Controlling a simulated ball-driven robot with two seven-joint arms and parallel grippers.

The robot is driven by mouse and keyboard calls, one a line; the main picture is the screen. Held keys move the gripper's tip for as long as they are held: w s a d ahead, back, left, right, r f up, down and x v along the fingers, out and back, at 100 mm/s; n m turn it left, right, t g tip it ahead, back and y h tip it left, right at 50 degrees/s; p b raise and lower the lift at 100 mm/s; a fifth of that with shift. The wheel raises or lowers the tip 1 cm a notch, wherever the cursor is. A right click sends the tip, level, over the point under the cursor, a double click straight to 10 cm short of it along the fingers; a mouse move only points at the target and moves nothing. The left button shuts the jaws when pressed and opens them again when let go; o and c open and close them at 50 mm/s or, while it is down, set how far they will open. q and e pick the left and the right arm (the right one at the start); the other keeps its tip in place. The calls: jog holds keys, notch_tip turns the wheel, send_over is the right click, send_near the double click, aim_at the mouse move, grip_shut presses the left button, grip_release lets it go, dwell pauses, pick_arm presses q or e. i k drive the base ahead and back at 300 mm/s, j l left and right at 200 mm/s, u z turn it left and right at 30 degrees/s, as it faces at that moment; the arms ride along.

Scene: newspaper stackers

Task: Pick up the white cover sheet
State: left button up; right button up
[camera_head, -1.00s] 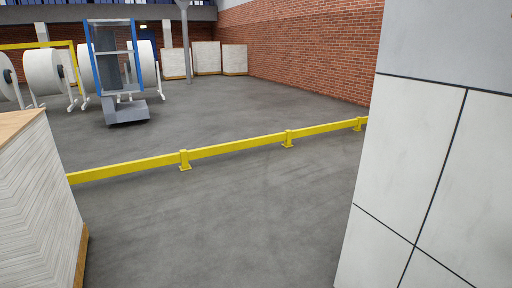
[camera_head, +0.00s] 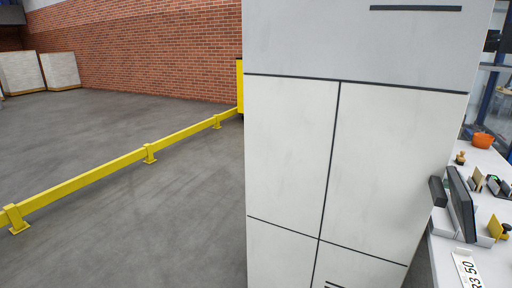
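I cannot make out the white cover sheet in the head view. Neither of my grippers shows, so I cannot see what they hold.
A large white panelled cabinet (camera_head: 290,150) stands close in front. Right of it is a white desk (camera_head: 448,250) with a dark screen (camera_head: 462,203), an orange bowl (camera_head: 483,141) and small items. A low yellow rail (camera_head: 100,172) crosses the open grey floor (camera_head: 150,240) at left.

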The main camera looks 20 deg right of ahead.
aim_at(469, 277)
jog(key=i+z, duration=0.15)
jog(key=z, duration=0.35)
jog(key=i+j+z, duration=0.1)
jog(key=z, duration=0.35)
jog(key=i+j+z, duration=0.15)
jog(key=z, duration=0.35)
jog(key=i+j+z, duration=0.1)
jog(key=z, duration=0.35)
jog(key=i+j+z, duration=0.1)
jog(key=j+z, duration=0.2)
jog(key=z, duration=0.2)
jog(key=j+z, duration=0.2)
jog(key=z, duration=0.3)
